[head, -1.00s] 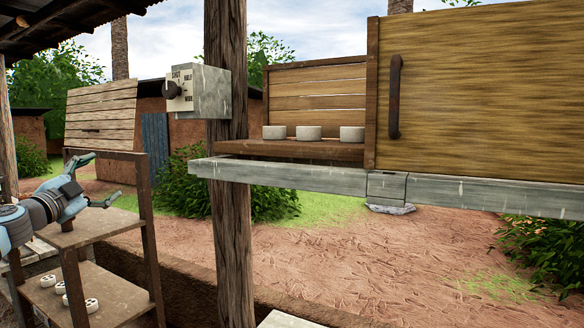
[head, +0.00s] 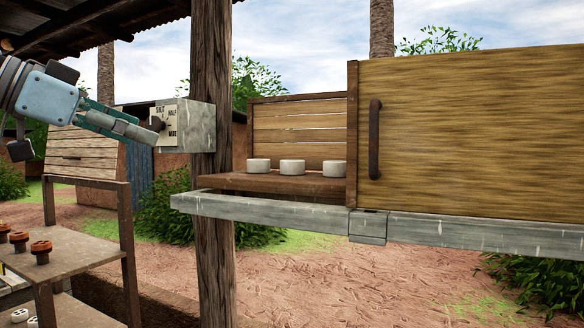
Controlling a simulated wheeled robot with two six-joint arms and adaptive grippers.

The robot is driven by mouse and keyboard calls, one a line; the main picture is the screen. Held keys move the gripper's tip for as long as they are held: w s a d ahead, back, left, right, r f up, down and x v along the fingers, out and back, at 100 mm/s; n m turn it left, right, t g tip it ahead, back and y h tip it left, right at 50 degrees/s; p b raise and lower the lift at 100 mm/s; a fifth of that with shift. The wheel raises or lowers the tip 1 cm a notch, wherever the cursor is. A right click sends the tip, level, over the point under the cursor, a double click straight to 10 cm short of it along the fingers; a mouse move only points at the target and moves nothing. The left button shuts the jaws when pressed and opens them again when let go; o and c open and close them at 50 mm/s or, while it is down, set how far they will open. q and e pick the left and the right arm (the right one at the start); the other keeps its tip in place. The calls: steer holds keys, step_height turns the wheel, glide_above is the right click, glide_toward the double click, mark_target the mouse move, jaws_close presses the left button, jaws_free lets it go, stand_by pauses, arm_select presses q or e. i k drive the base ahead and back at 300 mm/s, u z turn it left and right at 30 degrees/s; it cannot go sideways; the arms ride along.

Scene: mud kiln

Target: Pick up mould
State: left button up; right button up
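Three white round blocks (head: 292,167) stand in a row on a wooden shelf in the open left part of a wooden cabinet; I cannot tell whether these are the moulds. Several orange-brown knobbed pieces (head: 40,252) stand on the upper board of a rack at lower left. White pieces with dark holes (head: 20,315) lie on its lower board. My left gripper (head: 148,135) reaches in from the left, with its fingertips at the knob of a grey switch box. Its fingers overlap edge-on, so its opening and any contact are unclear. My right gripper is out of view.
The grey switch box (head: 197,127) is fixed to a thick wooden post (head: 212,60). A wooden sliding door (head: 470,130) with a dark handle (head: 375,140) covers the cabinet's right part. A grey rail (head: 270,208) runs below. The rack (head: 90,250) stands at lower left.

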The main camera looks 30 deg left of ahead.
mark_target(287, 167)
steer(key=i, duration=1)
